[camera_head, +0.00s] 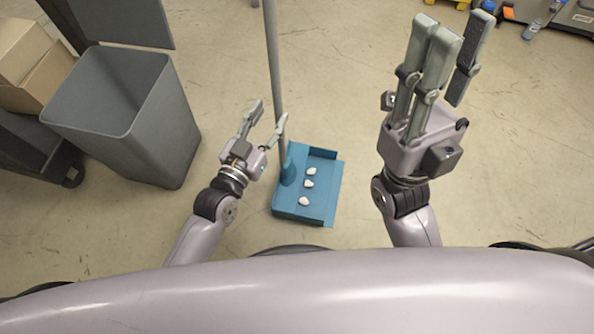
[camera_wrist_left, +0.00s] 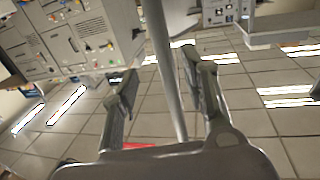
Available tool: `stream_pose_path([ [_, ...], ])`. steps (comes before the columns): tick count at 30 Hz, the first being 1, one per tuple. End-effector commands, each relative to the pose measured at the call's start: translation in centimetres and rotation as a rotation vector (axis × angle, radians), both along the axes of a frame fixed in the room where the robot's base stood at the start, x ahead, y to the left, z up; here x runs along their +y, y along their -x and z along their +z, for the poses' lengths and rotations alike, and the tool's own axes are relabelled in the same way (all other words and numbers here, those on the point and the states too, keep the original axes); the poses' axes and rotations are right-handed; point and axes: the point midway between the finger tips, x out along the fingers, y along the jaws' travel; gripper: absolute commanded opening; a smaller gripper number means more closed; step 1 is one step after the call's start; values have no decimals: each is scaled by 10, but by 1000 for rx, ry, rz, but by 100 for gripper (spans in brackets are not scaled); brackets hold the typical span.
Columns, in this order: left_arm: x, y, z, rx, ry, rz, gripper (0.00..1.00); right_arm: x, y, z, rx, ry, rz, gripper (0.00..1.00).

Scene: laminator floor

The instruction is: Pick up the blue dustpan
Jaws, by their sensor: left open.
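The blue dustpan (camera_head: 318,208) lies flat on the floor at the centre of the head view, with three white lumps (camera_head: 309,184) in it. Its long grey handle (camera_head: 273,62) rises from it and leaves the top of the picture. My left gripper (camera_head: 266,118) is open beside the handle, left of and above the pan. In the left wrist view, the handle (camera_wrist_left: 165,65) runs between the open fingers (camera_wrist_left: 165,85), apart from both; its exact depth is hard to tell. My right gripper (camera_head: 458,42) is open and empty, right of the dustpan.
A grey open bin (camera_head: 155,125) stands at the left, with cardboard boxes (camera_head: 35,65) and a dark cart (camera_head: 35,150) beside it. A bottle (camera_head: 532,28) and equipment (camera_head: 574,18) are at the top right. The floor around the dustpan is clear. Machine cabinets (camera_wrist_left: 75,40) show in the left wrist view.

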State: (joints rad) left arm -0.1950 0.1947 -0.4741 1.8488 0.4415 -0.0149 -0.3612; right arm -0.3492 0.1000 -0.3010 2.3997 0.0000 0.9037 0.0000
Motion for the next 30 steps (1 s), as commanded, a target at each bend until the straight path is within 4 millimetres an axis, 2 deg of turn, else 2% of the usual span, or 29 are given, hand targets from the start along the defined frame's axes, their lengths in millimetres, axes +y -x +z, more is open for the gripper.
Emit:
stream_pose_path([
  [5, -5, -10, -1, 0, 1, 0, 41, 0, 0, -5, 2, 1, -1, 30],
  [11, -14, -37, 2, -3, 4, 1, 41, 0, 0, -23, 3, 1, -1, 30],
  [15, -22, -52, 3, 0, 1, 1, 41, 1, -2, -24, -5, 4, -1, 30],
  [24, -24, -55, 4, 2, -1, 0, 41, 1, -2, -21, -10, 5, 0, 30],
  [30, -24, -55, 4, 1, 0, 0, 28, 1, -2, -20, -13, 3, -1, 30],
])
